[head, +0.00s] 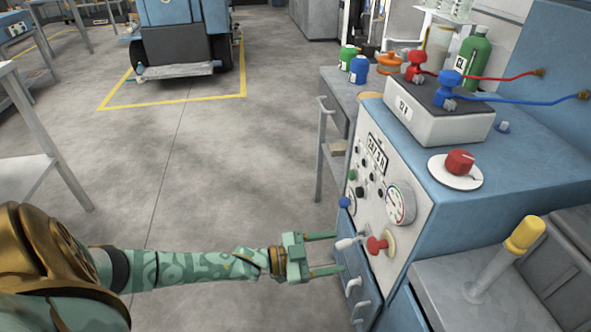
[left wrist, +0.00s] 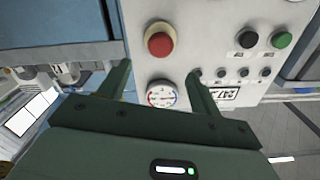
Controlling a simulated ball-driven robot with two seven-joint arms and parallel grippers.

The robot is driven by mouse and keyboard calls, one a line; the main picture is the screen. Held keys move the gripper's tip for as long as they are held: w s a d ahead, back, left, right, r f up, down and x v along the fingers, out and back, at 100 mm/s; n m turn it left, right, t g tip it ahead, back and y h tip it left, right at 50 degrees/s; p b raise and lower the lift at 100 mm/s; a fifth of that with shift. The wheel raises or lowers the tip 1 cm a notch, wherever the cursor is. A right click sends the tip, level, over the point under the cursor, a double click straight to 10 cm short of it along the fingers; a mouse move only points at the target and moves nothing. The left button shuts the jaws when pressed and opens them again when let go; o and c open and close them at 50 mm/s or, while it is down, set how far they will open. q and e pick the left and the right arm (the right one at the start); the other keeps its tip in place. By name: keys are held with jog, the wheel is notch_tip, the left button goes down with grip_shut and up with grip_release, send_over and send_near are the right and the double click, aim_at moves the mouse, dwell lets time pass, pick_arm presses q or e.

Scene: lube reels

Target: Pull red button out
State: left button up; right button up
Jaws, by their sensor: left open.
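The red button (head: 376,245) sits low on the front panel (head: 385,170) of the blue machine. It is a round mushroom-shaped knob with a pale collar. In the left wrist view the red button (left wrist: 160,42) is ahead of and roughly between my fingertips, apart from them. My left gripper (head: 337,252) is open and empty, just left of the panel, with its green fingers pointing towards it. Its fingers also show in the left wrist view (left wrist: 159,70). My right gripper is not in view.
A white-handled lever (head: 346,243) is beside the red button, close to my fingertips. A gauge (head: 399,203) and several small buttons are above it. Open floor lies left.

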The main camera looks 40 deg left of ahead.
pick_arm(q)
jog(key=p+v, duration=0.1)
jog(key=v, duration=0.6)
jog(key=shift+s+a, duration=0.15)
jog(key=shift+s, duration=0.05)
